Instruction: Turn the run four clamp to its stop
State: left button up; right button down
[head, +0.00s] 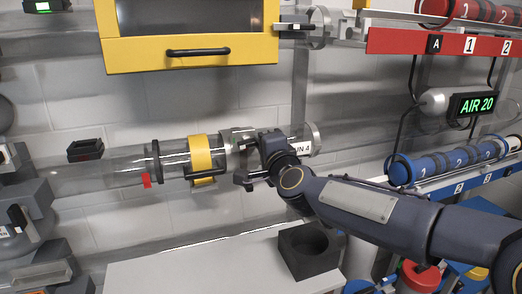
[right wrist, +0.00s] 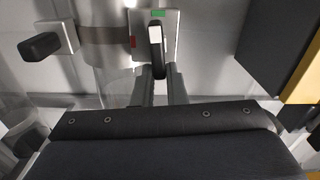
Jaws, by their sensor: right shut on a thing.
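The run four tube (head: 125,168) is clear and runs level along the wall, with a "RUN 4" label (head: 303,148) near its right end. My right gripper (head: 243,162) is at the tube, just right of its yellow band, and covers most of the clamp. In the right wrist view my right gripper (right wrist: 156,75) is shut on the dark clamp handle (right wrist: 156,40). The handle stands out from a pale clamp plate (right wrist: 172,35) with a green mark at its top and a red mark at its left. The handle appears in line with the green mark. My left gripper is not in view.
A yellow-framed cabinet (head: 190,55) hangs above the tube. Blue (head: 455,162) and red (head: 485,10) canisters lie on racks at the right, near an "AIR 20" display (head: 474,105).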

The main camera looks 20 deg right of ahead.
jog(key=shift+f+m+b, duration=0.25)
jog(key=shift+m+b, duration=0.05)
jog(key=shift+m, duration=0.2)
jog(key=c, duration=1.5)
grip_release()
jog(key=shift+o, duration=0.2)
jog(key=s+p, duration=0.1)
jog(key=s, duration=0.6)
jog(key=shift+s+d, duration=0.15)
jog(key=shift+s, duration=0.25)
